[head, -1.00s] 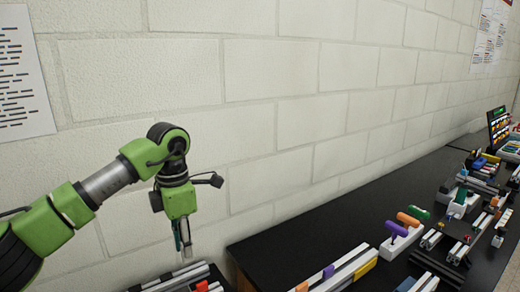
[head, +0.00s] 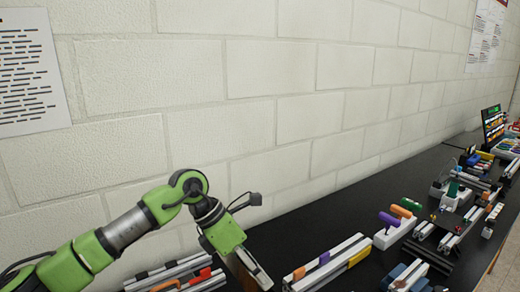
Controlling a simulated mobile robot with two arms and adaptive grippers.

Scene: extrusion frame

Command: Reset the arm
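My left arm, green and black, comes in from the lower left in the head view. Its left gripper (head: 250,272) hangs at the bottom of the picture, tilted down and to the right, over the near end of the black table (head: 300,222). The fingers are small and partly cut by the lower edge, so their opening cannot be made out. My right gripper does not show.
Aluminium profiles (head: 330,262) with orange, purple and yellow parts lie right of the gripper. More profiles (head: 165,272) lie left of it. A white holder (head: 395,232) with coloured handles and a lit screen (head: 493,124) stand farther right. A block wall (head: 250,120) runs behind.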

